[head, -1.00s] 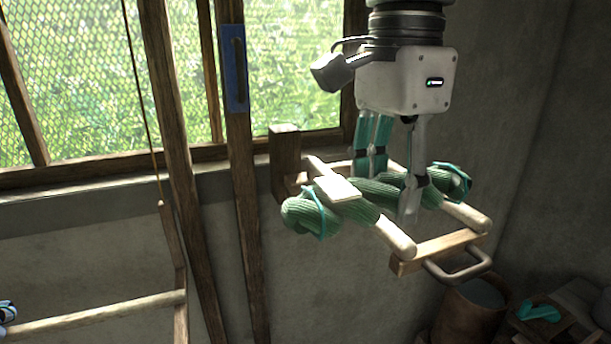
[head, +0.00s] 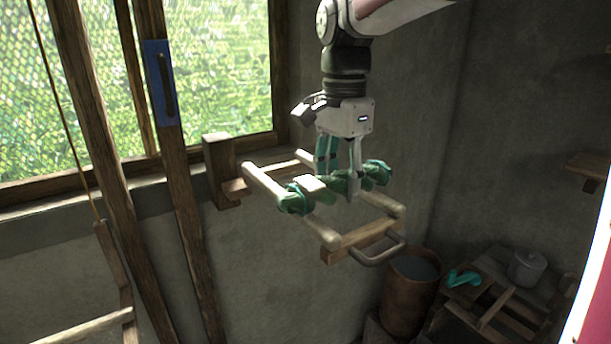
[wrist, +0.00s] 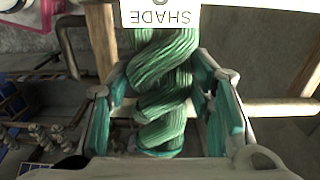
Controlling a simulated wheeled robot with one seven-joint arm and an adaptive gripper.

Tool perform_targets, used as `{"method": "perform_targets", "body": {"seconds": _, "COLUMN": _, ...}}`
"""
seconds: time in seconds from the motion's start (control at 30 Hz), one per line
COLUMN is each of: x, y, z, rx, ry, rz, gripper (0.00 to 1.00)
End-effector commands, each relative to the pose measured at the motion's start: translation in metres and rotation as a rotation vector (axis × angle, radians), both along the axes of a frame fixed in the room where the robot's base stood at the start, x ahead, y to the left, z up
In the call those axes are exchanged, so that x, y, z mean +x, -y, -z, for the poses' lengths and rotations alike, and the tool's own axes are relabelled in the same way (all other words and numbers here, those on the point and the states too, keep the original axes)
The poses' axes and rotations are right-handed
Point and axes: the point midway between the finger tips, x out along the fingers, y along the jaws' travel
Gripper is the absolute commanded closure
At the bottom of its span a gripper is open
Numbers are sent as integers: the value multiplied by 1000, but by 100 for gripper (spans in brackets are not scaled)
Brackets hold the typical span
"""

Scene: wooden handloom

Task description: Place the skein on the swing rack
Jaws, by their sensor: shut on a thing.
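The skein (head: 295,198) is a twisted green hank with a teal tie near each end and a pale tag. In the wrist view the skein (wrist: 160,92) runs between my fingers, and its tag reads "SHADE" upside down. My gripper (head: 340,176) points down and is shut on the skein's middle; its teal-padded fingers also show in the wrist view (wrist: 168,108). The swing rack (head: 345,252) is a wooden frame with two pale rails and a front handle. The skein lies crosswise over both rails; I cannot tell whether it touches them.
A wooden post bracket (head: 220,170) stands at the rack's back by the window. Below right are a brown bucket (head: 412,300), a lidded pot (head: 526,267) and a teal item (head: 463,278) on a low wooden stand. A small shelf (head: 588,167) is on the right wall.

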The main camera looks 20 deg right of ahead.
Motion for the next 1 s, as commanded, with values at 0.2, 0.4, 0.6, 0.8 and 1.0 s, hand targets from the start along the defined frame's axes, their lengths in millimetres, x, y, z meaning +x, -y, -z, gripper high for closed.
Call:
{"method": "perform_targets", "body": {"seconds": 0.2, "x": 1, "y": 0, "z": 2, "rx": -1, "ry": 1, "rz": 0, "gripper": 85}}
{"method": "perform_targets", "body": {"seconds": 0.4, "x": 0, "y": 0, "z": 5, "rx": 0, "ry": 0, "rz": 0, "gripper": 50}}
{"method": "perform_targets", "body": {"seconds": 0.6, "x": 0, "y": 0, "z": 5, "rx": 0, "ry": 0, "rz": 0, "gripper": 32}}
{"method": "perform_targets", "body": {"seconds": 0.8, "x": 0, "y": 0, "z": 4, "rx": 0, "ry": 1, "rz": 0, "gripper": 32}}
{"method": "perform_targets", "body": {"seconds": 1.0, "x": 2, "y": 0, "z": -13, "rx": -1, "ry": 4, "rz": 0, "gripper": 32}}
